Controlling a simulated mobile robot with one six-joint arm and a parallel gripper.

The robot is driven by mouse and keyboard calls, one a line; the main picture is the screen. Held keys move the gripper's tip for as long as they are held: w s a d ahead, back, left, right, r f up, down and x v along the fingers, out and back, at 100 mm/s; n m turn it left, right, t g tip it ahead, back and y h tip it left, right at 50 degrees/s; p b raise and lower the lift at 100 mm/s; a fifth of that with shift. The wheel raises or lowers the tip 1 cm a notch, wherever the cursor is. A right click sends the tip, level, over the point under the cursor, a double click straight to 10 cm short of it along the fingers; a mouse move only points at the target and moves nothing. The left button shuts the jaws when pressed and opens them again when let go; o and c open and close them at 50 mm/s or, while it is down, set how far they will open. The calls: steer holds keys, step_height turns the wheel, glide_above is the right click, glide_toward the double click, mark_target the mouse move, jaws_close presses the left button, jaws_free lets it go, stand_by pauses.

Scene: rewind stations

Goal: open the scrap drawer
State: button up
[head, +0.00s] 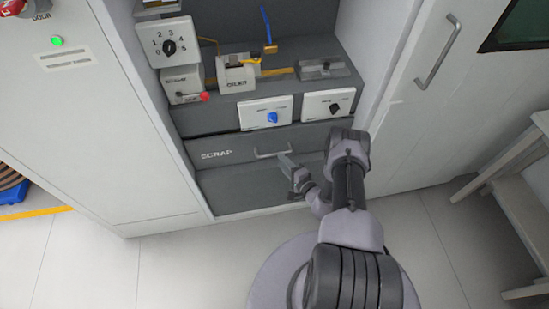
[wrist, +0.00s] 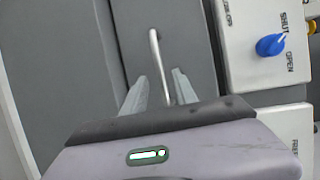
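The scrap drawer (head: 228,157) is a dark grey front lettered SCRAP, low in the cabinet, and it looks shut. Its pale bar handle (head: 271,154) is at the right of the lettering. In the wrist view the handle (wrist: 154,48) runs lengthwise up the drawer front (wrist: 180,35). My gripper (head: 284,160) is at the handle's right end in the head view. In the wrist view my gripper (wrist: 161,77) is open, with a finger on each side of the handle's near part and gaps showing. Whether it touches the handle is unclear.
Above the drawer are a panel with a blue knob (head: 272,117) and a panel with a black knob (head: 334,108). A numbered dial box (head: 170,47) is at the upper left. A white cabinet door (head: 430,110) stands to the right. Pale floor lies in front.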

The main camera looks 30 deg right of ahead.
mark_target(275, 154)
steer(key=b+x, duration=0.1)
steer(key=x, duration=0.5)
steer(key=shift+b, duration=0.35)
steer(key=shift+s, duration=0.1)
jaws_close()
stand_by(0.8)
